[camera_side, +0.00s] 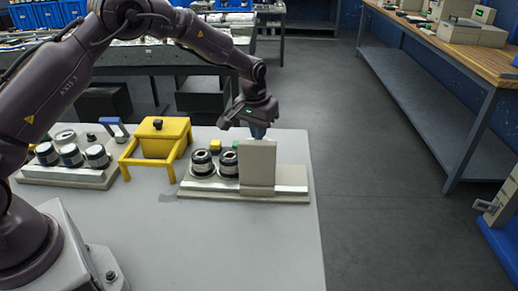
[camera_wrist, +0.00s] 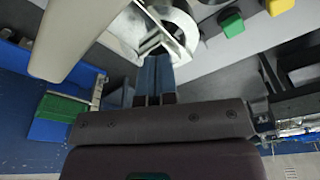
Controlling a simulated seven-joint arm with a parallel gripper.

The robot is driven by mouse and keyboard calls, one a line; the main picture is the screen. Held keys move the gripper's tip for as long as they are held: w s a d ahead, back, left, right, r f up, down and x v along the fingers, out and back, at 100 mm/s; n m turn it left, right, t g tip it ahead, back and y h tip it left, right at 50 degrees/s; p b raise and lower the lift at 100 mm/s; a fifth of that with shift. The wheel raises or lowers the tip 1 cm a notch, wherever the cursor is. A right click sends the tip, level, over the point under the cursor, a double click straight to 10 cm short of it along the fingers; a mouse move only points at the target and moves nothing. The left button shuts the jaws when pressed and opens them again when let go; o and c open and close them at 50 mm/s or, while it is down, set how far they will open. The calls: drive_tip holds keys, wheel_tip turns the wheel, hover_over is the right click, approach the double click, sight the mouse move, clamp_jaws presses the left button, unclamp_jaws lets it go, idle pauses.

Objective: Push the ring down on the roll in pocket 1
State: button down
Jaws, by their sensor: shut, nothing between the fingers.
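In the side view my gripper (camera_side: 258,132) points down behind the upright beige panel (camera_side: 257,168) of the right-hand fixture (camera_side: 205,193); the panel hides what is under its fingertips. In the wrist view my gripper's blue fingers (camera_wrist: 155,60) are shut together and empty. Their tips overlap the near edge of a silvery round part (camera_wrist: 184,24), perhaps the ring or roll; contact cannot be told. Two dark-banded rolls with pale tops, a left one (camera_side: 202,162) and a right one (camera_side: 228,163), stand left of the panel. I cannot tell which pocket is pocket 1.
The beige panel (camera_wrist: 75,38) stands close at the upper left in the wrist view. A yellow block (camera_side: 215,146) and a green block (camera_wrist: 232,24) lie behind the rolls. A yellow lidded box (camera_side: 158,138) and a left tray (camera_side: 65,176) with several rolls stand left. The front table is clear.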

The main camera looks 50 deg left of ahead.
drive_tip(key=shift+r, duration=3)
